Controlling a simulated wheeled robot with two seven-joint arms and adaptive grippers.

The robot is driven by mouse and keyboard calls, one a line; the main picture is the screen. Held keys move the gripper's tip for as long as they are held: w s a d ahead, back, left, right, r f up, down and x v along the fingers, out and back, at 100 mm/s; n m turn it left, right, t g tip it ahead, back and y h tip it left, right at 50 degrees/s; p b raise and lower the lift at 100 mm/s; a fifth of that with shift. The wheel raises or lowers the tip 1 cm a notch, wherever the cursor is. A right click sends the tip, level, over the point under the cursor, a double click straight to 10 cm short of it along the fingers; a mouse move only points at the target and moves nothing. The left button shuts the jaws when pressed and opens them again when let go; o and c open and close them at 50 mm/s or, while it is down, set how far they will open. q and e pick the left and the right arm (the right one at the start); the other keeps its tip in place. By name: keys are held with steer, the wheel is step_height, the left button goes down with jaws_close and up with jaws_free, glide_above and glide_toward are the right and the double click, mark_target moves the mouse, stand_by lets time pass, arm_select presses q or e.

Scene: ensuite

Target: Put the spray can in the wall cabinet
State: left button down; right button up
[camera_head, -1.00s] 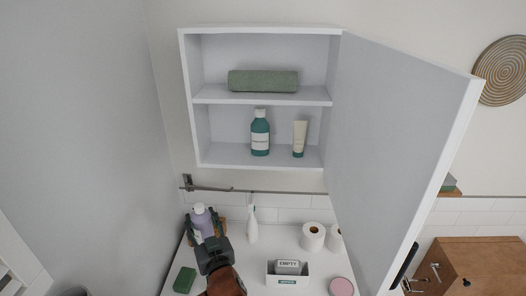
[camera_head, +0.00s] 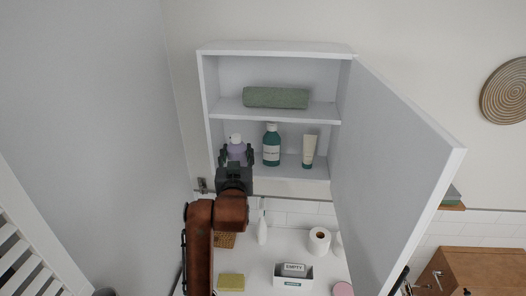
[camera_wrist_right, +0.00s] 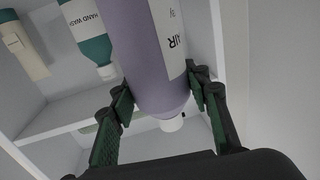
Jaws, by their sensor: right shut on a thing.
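The purple spray can (camera_head: 236,146) with a white top is at the left end of the open wall cabinet's (camera_head: 204,105) lower compartment. My right gripper (camera_head: 236,158) is shut around the can, in front of the cabinet opening. In the right wrist view, the can (camera_wrist_right: 150,50) stands between the two green-padded fingers (camera_wrist_right: 160,110), its label partly showing. I cannot tell whether its base touches the cabinet floor. A teal hand wash bottle (camera_head: 271,148) and a cream tube (camera_head: 309,152) stand to its right. My left gripper is not in view.
A rolled green towel (camera_head: 276,98) lies on the upper shelf. The cabinet door (camera_head: 395,170) hangs wide open on the right. Below, the counter holds a white spray bottle (camera_head: 262,230), a toilet roll (camera_head: 319,239), a box marked EMPTY (camera_head: 293,275) and a yellow block (camera_head: 231,283).

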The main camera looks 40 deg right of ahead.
steer(key=f+p+x, duration=0.1)
steer(key=p+x, duration=0.2)
steer(key=x, duration=0.5)
steer(key=f+p+x, duration=0.2)
steer(key=p+x, duration=0.1)
steer(key=x, duration=0.6)
steer(key=shift+d+f, duration=0.25)
steer(key=shift+f, duration=0.05)
steer(key=shift+f, duration=0.15)
steer(key=o, duration=1.5)
steer(key=shift+c, duration=0.2)
